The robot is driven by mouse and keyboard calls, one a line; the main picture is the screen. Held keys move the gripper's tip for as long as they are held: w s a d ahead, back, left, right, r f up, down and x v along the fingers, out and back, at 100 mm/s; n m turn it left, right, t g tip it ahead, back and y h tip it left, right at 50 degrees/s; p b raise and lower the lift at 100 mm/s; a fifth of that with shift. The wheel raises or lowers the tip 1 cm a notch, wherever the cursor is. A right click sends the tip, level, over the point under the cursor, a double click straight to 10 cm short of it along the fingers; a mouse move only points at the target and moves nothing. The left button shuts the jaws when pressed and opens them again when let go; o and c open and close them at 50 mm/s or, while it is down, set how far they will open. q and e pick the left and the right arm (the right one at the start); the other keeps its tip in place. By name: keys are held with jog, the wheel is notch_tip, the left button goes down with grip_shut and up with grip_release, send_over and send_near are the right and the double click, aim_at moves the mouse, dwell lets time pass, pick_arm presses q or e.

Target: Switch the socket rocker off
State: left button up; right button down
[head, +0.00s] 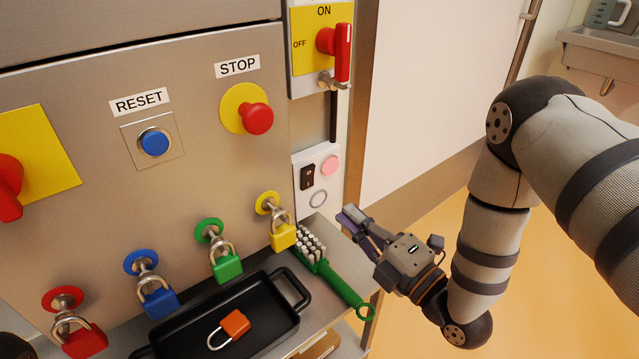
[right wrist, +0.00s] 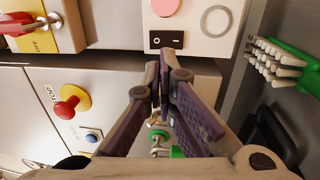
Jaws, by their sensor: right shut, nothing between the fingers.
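The socket rocker (head: 307,177) is a small black switch with white marks on a pale socket panel (head: 329,160), beside a pink disc and above a grey ring. It also shows in the right wrist view (right wrist: 165,39), just beyond the fingertips. I cannot tell which side of it is pressed in. My right gripper (head: 347,215) is shut and empty, to the right of the socket panel and lower than the rocker. In the right wrist view its purple fingers (right wrist: 160,72) meet just below the rocker, with no clear contact. My left gripper is not in view.
A green-handled brush (head: 335,282) and a black tray (head: 270,337) with an orange padlock (head: 235,323) lie on the ledge below. Several coloured padlocks hang on the cabinet front. A red rotary switch (head: 342,52) sits above the socket. The floor at right is free.

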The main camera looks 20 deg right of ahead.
aim_at(310, 172)
jog(key=x, duration=1)
jog(key=shift+b, duration=0.3)
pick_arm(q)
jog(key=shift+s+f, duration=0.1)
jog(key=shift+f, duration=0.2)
pick_arm(e)
jog(key=r+p, duration=0.1)
jog(key=p, duration=0.1)
jog(key=w+r+g+p, duration=0.1)
jog(key=p, duration=0.1)
jog(key=shift+a+r+g+h, duration=0.15)
jog(key=shift+g+h, duration=0.15)
jog(key=shift+f, duration=0.6)
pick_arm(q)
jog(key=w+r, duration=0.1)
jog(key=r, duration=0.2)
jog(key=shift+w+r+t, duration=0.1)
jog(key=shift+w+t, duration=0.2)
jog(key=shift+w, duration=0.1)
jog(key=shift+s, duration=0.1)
pick_arm(e)
jog(key=shift+s, duration=0.1)
